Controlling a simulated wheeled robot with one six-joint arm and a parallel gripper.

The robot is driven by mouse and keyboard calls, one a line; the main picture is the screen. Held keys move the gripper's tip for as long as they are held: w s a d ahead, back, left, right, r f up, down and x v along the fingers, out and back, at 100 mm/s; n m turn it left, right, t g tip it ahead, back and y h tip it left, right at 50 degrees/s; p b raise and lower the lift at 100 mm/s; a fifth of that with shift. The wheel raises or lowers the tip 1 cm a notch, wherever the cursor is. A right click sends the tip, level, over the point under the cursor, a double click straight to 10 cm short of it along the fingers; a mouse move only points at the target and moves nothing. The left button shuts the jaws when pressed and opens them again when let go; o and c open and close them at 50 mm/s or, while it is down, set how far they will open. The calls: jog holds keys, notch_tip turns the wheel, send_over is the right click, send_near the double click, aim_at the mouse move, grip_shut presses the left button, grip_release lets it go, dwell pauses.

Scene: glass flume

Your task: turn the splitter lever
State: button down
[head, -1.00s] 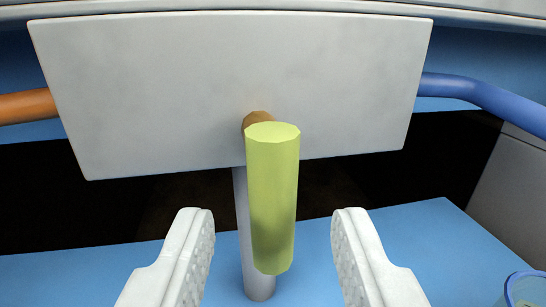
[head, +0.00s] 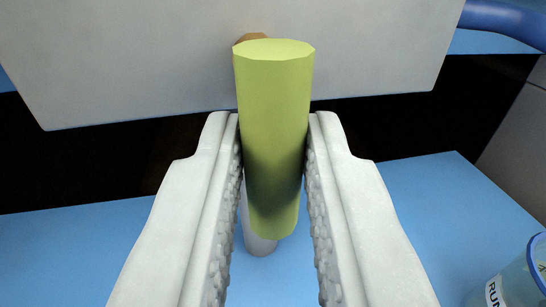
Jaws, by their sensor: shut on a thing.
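The splitter lever (head: 275,130) is a yellow-green cylinder standing upright in the middle of the head view. A brown-orange pivot (head: 250,38) shows just behind its top, in front of a pale panel. My gripper (head: 273,140) has its two white, bumpy fingers on the left and right sides of the lever and is shut on it. The lever's top sticks out above the fingertips. Its lower end shows between the fingers.
The pale panel (head: 130,60) stands behind the lever, on a grey post (head: 258,244). A blue pipe (head: 505,20) runs at the upper right. A clear, blue-rimmed cup (head: 510,285) with lettering stands at the lower right. The blue surface (head: 420,200) is otherwise clear.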

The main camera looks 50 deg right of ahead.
jog(key=shift+m, duration=0.3)
jog(key=m, duration=0.3)
jog(key=shift+w+a+r+y, duration=0.1)
jog(key=shift+w+a+y, duration=0.1)
jog(key=shift+a+y, duration=0.1)
jog(key=shift+w+a+r+m+y, duration=0.1)
jog(key=shift+m+y, duration=0.1)
jog(key=shift+m, duration=0.45)
jog(key=shift+a+r+m+y, duration=0.1)
jog(key=shift+m+y, duration=0.1)
jog(key=shift+m, duration=0.45)
jog(key=c, duration=1.3)
grip_release()
jog(key=shift+c, duration=0.2)
jog(key=v, duration=1.7)
jog(key=shift+a+r, duration=0.2)
